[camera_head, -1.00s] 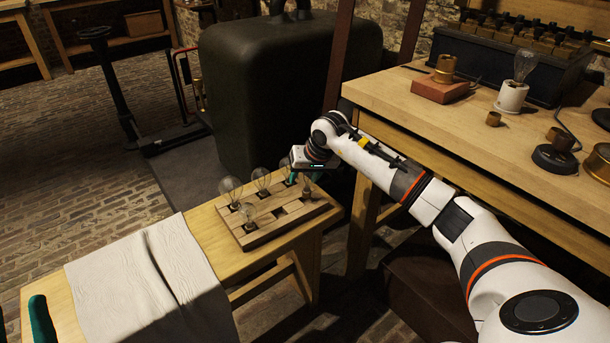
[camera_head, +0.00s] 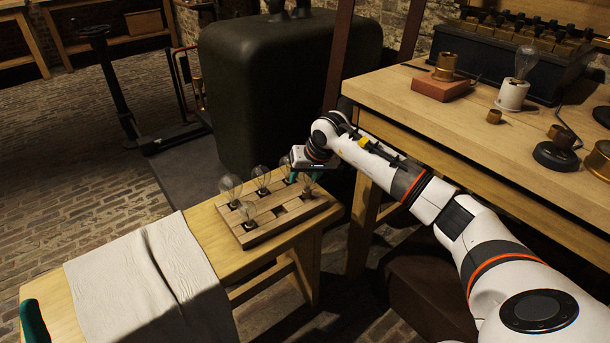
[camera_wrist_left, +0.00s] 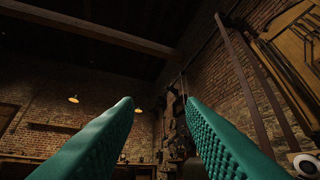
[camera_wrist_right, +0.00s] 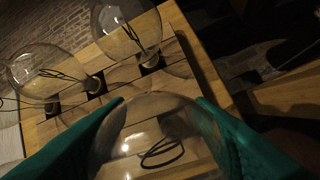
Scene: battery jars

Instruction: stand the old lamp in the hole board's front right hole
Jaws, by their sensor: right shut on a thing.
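The wooden hole board (camera_head: 290,219) lies on the low bench. Several clear glass lamps stand in it: one at the near left (camera_head: 247,211), one at the far left (camera_head: 230,187), one far middle (camera_head: 262,177) and one far right, partly hidden. My right gripper (camera_head: 306,178) is shut on a clear glass lamp (camera_wrist_right: 155,140), upright at the right end of the board's near row. Its base is hidden in the right wrist view, and I cannot tell whether it is in the hole. My left gripper (camera_wrist_left: 160,105) is open and empty, away from the board.
A white cloth (camera_head: 140,280) covers the bench's left part. The higher workbench (camera_head: 450,110) at right holds a lamp in a white socket (camera_head: 513,95), brass cups and a brick-red block (camera_head: 442,86). A dark rounded cabinet (camera_head: 285,90) stands behind the board.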

